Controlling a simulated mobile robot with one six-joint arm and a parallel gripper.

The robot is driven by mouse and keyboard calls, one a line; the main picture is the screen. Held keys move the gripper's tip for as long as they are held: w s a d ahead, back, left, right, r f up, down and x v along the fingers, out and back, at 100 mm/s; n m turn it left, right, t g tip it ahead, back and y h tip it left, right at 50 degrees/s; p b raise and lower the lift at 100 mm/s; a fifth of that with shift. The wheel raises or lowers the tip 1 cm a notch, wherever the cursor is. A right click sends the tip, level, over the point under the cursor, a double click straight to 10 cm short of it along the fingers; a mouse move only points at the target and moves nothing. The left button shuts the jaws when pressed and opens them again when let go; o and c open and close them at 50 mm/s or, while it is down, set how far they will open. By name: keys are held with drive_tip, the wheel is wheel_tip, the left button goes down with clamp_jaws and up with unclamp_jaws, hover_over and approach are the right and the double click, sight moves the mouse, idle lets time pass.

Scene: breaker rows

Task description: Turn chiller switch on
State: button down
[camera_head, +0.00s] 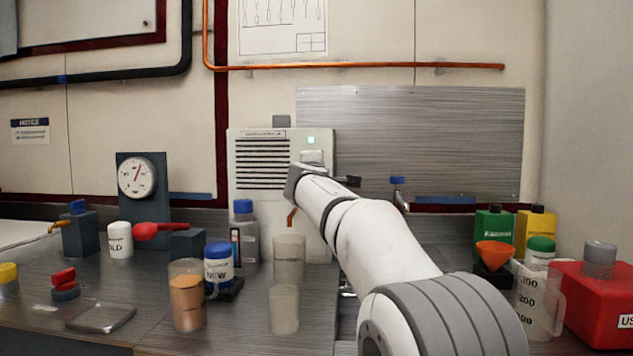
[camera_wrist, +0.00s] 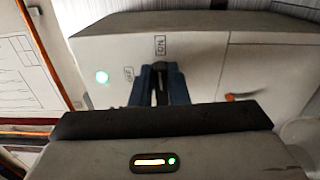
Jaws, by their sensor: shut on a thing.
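The chiller (camera_head: 240,195) is a pale upright box with dark vent slats, standing at the back of the bench. In the wrist view, the chiller's face carries an ON label (camera_wrist: 160,46) and an OFF label (camera_wrist: 129,73). My gripper (camera_wrist: 158,74) is at this face beside the labels, with its dark blue fingers shut on the small chiller switch (camera_wrist: 158,92). The fingers hide most of the switch, so its exact angle is unclear. In the head view my wrist covers the switch area.
A blue-capped bottle (camera_head: 243,240), clear beakers (camera_head: 289,258) and a NEW jar (camera_head: 218,268) stand in front of the chiller. A dial gauge (camera_head: 137,177) is at left. Green (camera_head: 492,225) and yellow containers (camera_head: 537,228) and a red can (camera_head: 597,300) are at right.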

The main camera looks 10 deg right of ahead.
drive_tip(key=shift+f+m, duration=0.15)
drive_tip(key=shift+m, duration=0.25)
drive_tip(key=c, duration=1.4)
unclamp_jaws()
drive_tip(key=shift+s, duration=0.1)
drive_tip(key=b+v, duration=0.1)
drive_tip(key=v, duration=0.6)
drive_tip(key=shift+s+b, duration=0.3)
drive_tip(key=shift+a, duration=0.1)
